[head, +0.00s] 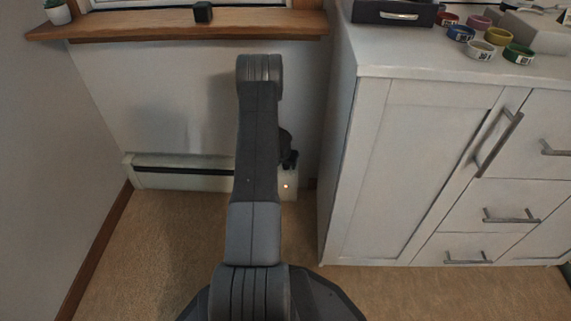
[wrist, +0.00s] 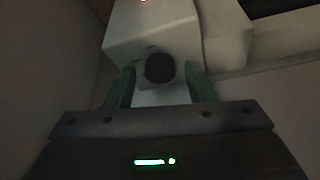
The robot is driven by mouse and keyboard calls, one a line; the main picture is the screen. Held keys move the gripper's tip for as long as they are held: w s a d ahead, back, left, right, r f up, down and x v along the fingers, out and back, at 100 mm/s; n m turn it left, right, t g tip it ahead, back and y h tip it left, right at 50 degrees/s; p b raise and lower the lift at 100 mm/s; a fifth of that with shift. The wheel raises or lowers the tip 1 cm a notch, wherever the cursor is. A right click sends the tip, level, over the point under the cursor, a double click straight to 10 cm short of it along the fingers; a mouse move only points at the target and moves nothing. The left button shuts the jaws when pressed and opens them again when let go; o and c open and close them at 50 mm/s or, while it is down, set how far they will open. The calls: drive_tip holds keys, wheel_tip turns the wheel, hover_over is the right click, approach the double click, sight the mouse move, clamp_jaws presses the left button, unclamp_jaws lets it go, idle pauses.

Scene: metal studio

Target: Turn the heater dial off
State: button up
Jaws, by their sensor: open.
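A round dark heater dial (wrist: 159,68) sits on the end face of the white heater in the wrist view. My gripper (wrist: 160,84) is open, with one green finger on each side of the dial; I cannot tell whether they touch it. The long white baseboard heater (head: 185,179) runs low along the back wall in the head view, and its end housing also shows in the wrist view (wrist: 150,30). In the head view my arm hides part of the heater, and the dial cannot be made out there.
A white cabinet (head: 400,170) with metal handles stands close to the right of the heater's end. Several coloured rings and a dark box (head: 392,12) are on its top. A wooden window sill (head: 180,27) juts out above the heater. Carpet to the left is clear.

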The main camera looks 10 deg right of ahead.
drive_tip(key=c, duration=1)
drive_tip(key=shift+o, duration=0.2)
